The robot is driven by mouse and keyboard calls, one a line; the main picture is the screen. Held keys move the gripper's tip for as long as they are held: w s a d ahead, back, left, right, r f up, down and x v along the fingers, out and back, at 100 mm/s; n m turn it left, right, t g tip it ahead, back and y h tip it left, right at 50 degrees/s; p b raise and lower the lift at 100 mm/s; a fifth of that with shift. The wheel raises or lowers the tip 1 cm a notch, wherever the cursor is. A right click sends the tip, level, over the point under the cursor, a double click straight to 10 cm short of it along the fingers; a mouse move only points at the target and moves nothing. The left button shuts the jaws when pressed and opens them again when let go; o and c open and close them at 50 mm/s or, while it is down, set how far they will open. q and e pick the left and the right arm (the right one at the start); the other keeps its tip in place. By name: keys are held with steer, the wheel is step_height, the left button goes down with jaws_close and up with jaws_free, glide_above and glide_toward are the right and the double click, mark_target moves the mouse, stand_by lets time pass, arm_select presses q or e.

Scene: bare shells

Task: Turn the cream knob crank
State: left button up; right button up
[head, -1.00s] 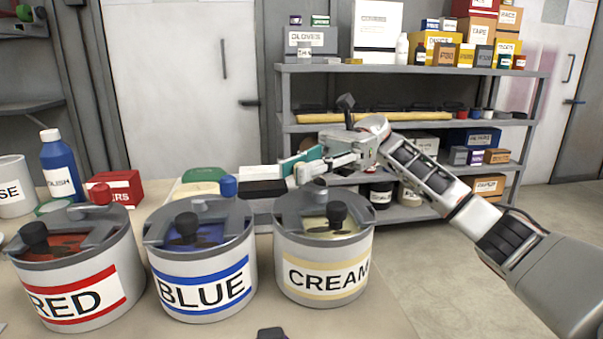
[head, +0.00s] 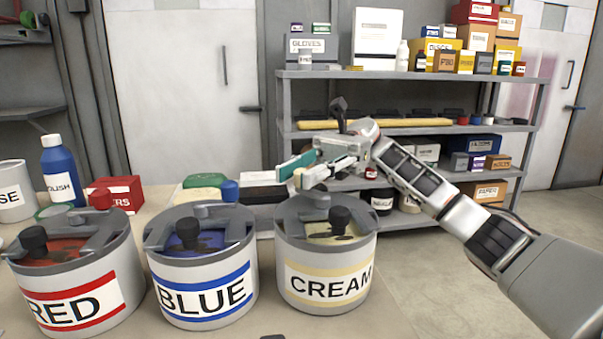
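The cream pot (head: 325,288), a grey can with a CREAM label, stands upright at the right end of a row of three. A grey crank arm lies across its lid, and a black knob (head: 341,217) stands at the front. My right gripper (head: 301,175) is just above the back of this lid, its teal-padded finger and pale finger apart. A small pale piece, perhaps the cream knob (head: 297,183), shows at the fingertips. Whether it is touched or gripped I cannot tell. My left gripper is not in view.
The blue pot (head: 203,290) stands close on the left, with the red pot (head: 80,297) beyond it. A blue bottle (head: 62,172) and red box (head: 122,190) stand behind. A loaded shelf unit (head: 420,129) is at the back. Floor is clear at right.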

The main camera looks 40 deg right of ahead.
steer(key=shift+d, duration=0.15)
steer(key=v, duration=0.7)
stand_by(0.3)
steer(key=shift+d, duration=0.15)
